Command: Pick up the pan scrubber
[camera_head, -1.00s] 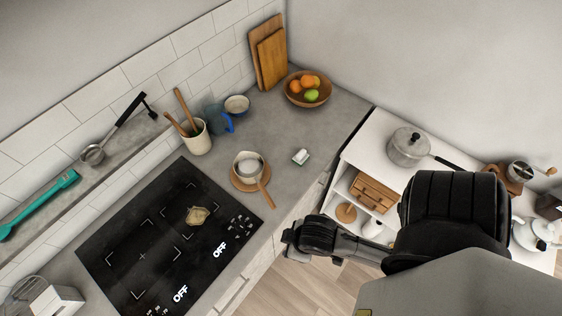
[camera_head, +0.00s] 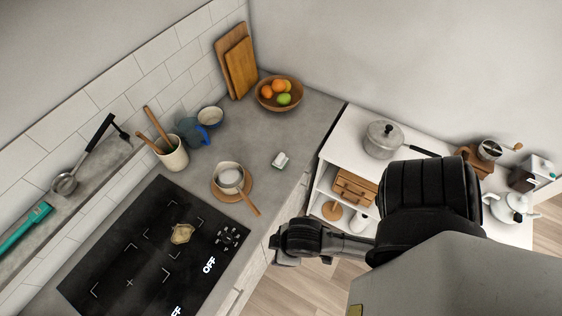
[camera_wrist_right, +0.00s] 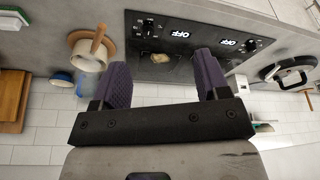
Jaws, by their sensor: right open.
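I cannot tell for sure which thing is the pan scrubber. A small white and green block (camera_head: 280,160) lies on the grey counter, right of a small pot. A crumpled beige piece (camera_head: 182,233) lies on the black cooktop; a beige piece also shows between my fingers in the right wrist view (camera_wrist_right: 160,58), beyond the tips. My left gripper is not in view.
The small pot (camera_head: 228,177) stands on a round wooden board. A utensil crock (camera_head: 172,153), blue mug (camera_head: 193,130), bowl (camera_head: 210,116) and fruit bowl (camera_head: 278,94) stand behind. A white shelf unit with a lidded pan (camera_head: 383,139) is at right. Counter around the block is clear.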

